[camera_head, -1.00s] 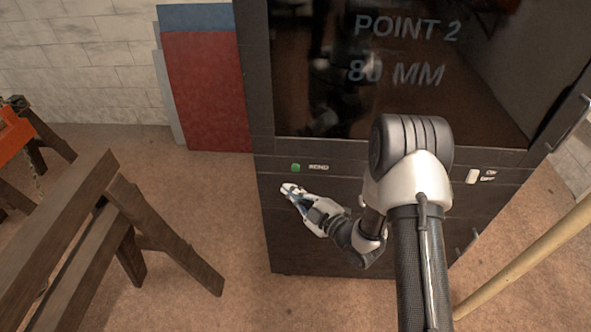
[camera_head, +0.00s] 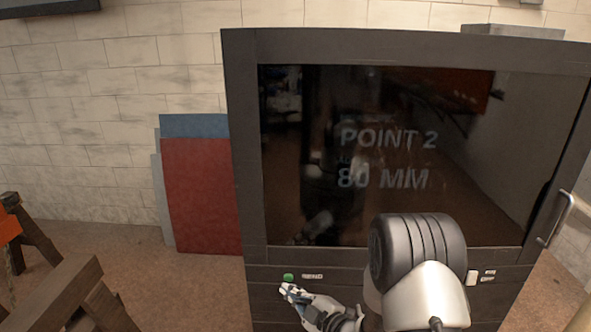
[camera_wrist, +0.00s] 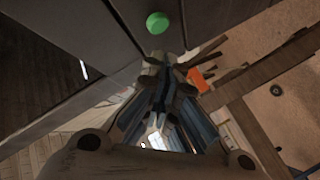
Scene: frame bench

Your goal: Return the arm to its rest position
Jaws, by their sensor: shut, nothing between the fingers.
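My gripper (camera_head: 285,291) is low in front of the dark cabinet (camera_head: 238,200), just below the green button (camera_head: 288,277) on its front panel. In the wrist view the closed fingers (camera_wrist: 163,80) meet near the middle, with nothing between them. The green button (camera_wrist: 157,23) shows just beyond the fingertips there. I cannot tell whether the fingertips touch the panel. My arm extends from the bottom right of the head view, bent at a large dark joint.
The cabinet's dark screen (camera_head: 300,150) reads "POINT 2 80 MM". A white button (camera_head: 471,277) and a door handle (camera_head: 560,218) are at its right. Red and blue panels (camera_head: 200,190) lean on the wall. A wooden trestle (camera_head: 70,290) stands at lower left.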

